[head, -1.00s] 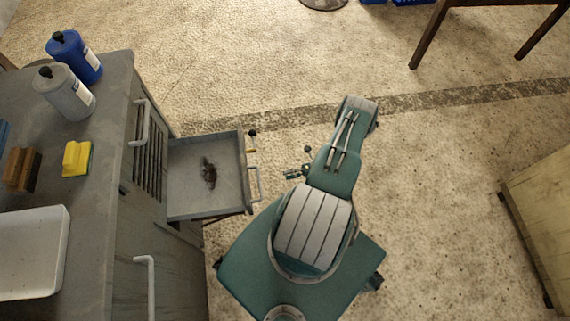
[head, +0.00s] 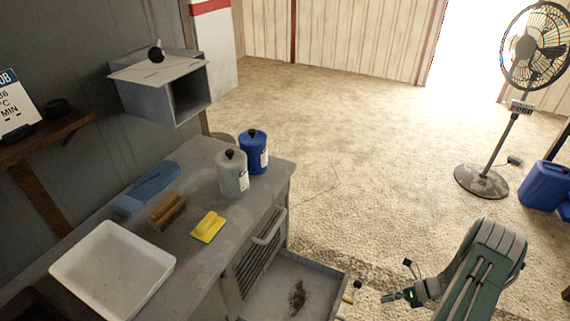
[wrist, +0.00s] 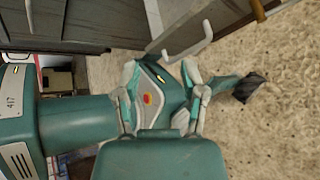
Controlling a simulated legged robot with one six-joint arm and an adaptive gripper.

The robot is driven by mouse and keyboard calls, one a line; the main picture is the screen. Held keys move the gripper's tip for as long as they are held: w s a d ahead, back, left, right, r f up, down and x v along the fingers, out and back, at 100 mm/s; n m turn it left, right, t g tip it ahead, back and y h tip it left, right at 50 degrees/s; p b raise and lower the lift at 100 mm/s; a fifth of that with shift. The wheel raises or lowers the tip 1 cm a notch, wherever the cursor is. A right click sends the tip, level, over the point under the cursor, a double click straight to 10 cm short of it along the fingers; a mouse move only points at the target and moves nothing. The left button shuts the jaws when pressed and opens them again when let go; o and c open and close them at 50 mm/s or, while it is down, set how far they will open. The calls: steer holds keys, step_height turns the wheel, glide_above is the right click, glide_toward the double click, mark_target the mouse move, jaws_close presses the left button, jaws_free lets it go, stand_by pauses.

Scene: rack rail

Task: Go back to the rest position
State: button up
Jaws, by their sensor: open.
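My arm shows at the lower right of the head view. My gripper (head: 398,296) is at its left end, just right of the pulled-out drawer (head: 335,278), apart from it and small in the picture. In the wrist view the two fingers of my gripper (wrist: 160,75) stand wide apart with nothing held between them. Behind them lie parts of my own body. A pale bar handle (wrist: 188,45) on a grey front is beyond the fingers.
The workbench (head: 205,265) carries a white tray (head: 72,268), a yellow sponge (head: 208,227), a brown brush (head: 167,211), a grey bottle (head: 232,175) and a blue bottle (head: 253,152). A fan (head: 482,182) and blue canister (head: 545,185) stand right. Middle floor is clear.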

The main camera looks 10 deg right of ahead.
steer(key=w+a+r+n+g+h, duration=0.15)
steer(key=a+r+n, duration=0.3)
steer(key=r, duration=0.55)
steer(key=w+a+r+n+g+h, duration=0.1)
steer(key=w+a+r+n+h, duration=0.15)
steer(key=r+n, duration=0.5)
steer(key=w+a+r+n+g+h, duration=0.1)
steer(key=w+a+r+n+h, duration=0.25)
steer(key=r, duration=0.85)
steer(key=s+a+r+n+t+h, duration=0.4)
steer(key=s+a+r+n+t, duration=0.1)
steer(key=s+a+r+n, duration=1)
steer(key=s+r+n, duration=0.1)
steer(key=s+n, duration=0.1)
steer(key=shift+s+a+t, duration=0.3)
steer(key=shift+t, duration=0.05)
steer(key=shift+s, duration=0.1)
